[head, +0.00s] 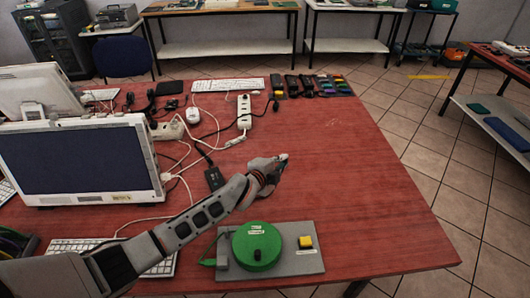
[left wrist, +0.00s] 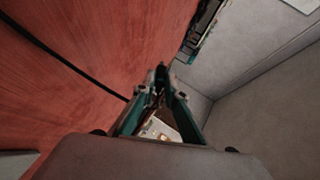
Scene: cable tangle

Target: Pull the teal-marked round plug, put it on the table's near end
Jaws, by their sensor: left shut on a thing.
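My left gripper (head: 280,163) is over the middle of the red table, to the right of a black adapter. It is shut on a small pale plug. In the left wrist view the plug (left wrist: 158,128) shows between the dark teal fingers (left wrist: 160,85). No teal mark can be made out on it, and part of it is hidden by the fingers. A white power strip (head: 244,112) lies farther back, apart from the gripper, with cables around it. My right gripper is not in view.
A grey board with a green reel (head: 257,246) and yellow button (head: 305,241) lies at the near edge. The black adapter (head: 214,179) lies left of the gripper. A monitor (head: 80,160) stands at left. Several dark adapters (head: 306,86) line the back. The table's right side (head: 370,190) is clear.

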